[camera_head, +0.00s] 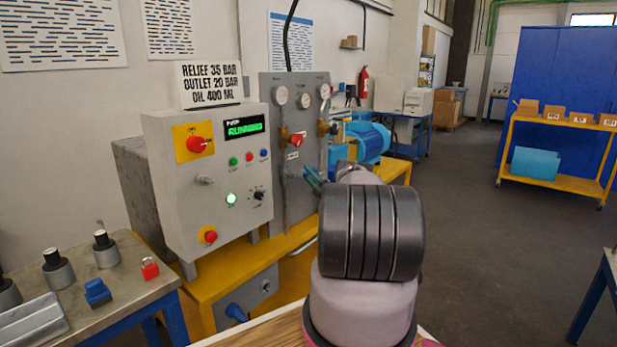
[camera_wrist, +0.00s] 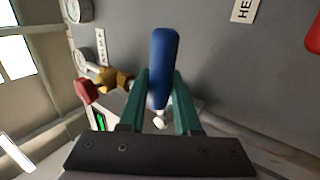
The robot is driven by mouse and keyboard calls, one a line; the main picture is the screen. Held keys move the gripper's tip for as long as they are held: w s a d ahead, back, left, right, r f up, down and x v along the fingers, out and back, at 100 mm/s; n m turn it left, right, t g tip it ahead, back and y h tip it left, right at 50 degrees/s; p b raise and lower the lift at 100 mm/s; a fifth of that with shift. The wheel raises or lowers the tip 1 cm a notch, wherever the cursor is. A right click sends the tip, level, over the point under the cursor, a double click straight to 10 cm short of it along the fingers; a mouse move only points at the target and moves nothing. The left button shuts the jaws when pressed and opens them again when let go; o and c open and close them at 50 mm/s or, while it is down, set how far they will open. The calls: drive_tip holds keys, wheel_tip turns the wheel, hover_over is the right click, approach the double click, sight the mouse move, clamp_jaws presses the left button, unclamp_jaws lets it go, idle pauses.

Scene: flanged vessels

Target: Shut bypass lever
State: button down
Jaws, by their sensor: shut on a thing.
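A blue lever handle (camera_wrist: 163,50) shows in the wrist view in front of the grey gauge panel (camera_wrist: 215,60). I take it for the bypass lever, but no label naming it can be read. My gripper (camera_wrist: 160,78) has its two green fingers on either side of the handle and is shut on it. In the head view, the green fingers (camera_head: 314,180) are at the lower right of the gauge panel (camera_head: 300,85). The lever is hidden there, behind my fingers and arm.
A brass fitting with a red knob (camera_wrist: 86,91) sits left of the fingers. The grey control box (camera_head: 205,170) stands left of the gauge panel. A blue motor (camera_head: 372,140) is behind to the right. A bench (camera_head: 125,265) with small parts is at lower left.

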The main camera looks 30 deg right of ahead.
drive_tip(key=shift+r+n+y, duration=0.15)
drive_tip(key=shift+n+y, duration=0.25)
drive_tip(key=shift+n, duration=0.1)
drive_tip(key=c, duration=0.6)
unclamp_jaws()
drive_tip(key=v, duration=1)
drive_tip(key=shift+s, duration=0.35)
drive_tip(key=shift+s+d, duration=0.1)
drive_tip(key=shift+d, duration=0.1)
